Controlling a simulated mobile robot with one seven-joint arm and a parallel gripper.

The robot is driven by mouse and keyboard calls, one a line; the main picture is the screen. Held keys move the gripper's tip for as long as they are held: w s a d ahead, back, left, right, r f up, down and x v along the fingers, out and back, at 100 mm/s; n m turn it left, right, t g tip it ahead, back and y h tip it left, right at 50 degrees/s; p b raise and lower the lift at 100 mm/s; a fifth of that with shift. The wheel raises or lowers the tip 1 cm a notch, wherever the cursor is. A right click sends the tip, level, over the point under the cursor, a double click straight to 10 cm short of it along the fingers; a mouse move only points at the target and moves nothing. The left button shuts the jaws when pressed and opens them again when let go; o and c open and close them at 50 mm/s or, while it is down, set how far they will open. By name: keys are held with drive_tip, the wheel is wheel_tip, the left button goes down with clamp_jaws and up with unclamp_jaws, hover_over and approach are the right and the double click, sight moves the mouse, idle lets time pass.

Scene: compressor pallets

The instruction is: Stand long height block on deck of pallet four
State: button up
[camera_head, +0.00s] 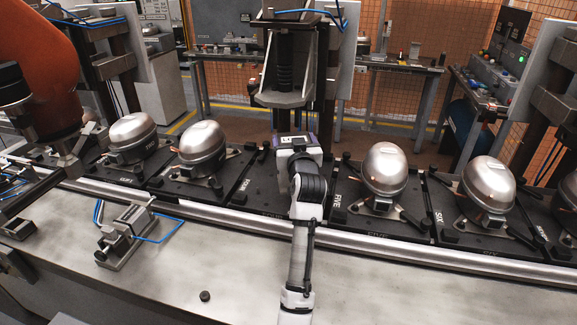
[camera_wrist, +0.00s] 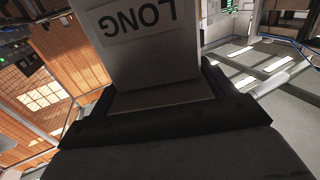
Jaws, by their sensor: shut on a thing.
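The long height block (camera_wrist: 140,62) fills the upper middle of the wrist view. It is pale grey, and its LONG label reads upside down there. The dark jaws of my gripper (camera_wrist: 155,98) are shut on it from both sides. In the head view my gripper (camera_head: 298,148) is at the end of my white arm, over the area of pallet four (camera_head: 262,190). Pallet four is a dark deck without a compressor, partly hidden by my arm. I cannot tell whether the block touches the deck.
Pallets with silver compressors stand on both sides, pallet five's compressor (camera_head: 386,169) to the right and another compressor (camera_head: 202,149) to the left. A dark press column (camera_head: 284,70) rises behind. A metal rail (camera_head: 440,262) runs in front. A blue-wired fixture (camera_head: 128,235) sits on the bench.

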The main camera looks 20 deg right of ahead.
drive_tip(key=w+d+f+b, duration=0.1)
drive_tip(key=w+f+b, duration=0.2)
drive_tip(key=w, duration=0.3)
drive_tip(key=w+d+f+b, duration=0.1)
drive_tip(key=w+f+b, duration=0.3)
drive_tip(key=w, duration=0.3)
drive_tip(key=shift+d, duration=0.35)
drive_tip(key=shift+w+b, duration=0.1)
drive_tip(key=shift+b, duration=0.2)
drive_tip(key=o, duration=1.7)
drive_tip(key=shift+f, duration=0.4)
drive_tip(key=shift+o, duration=1.3)
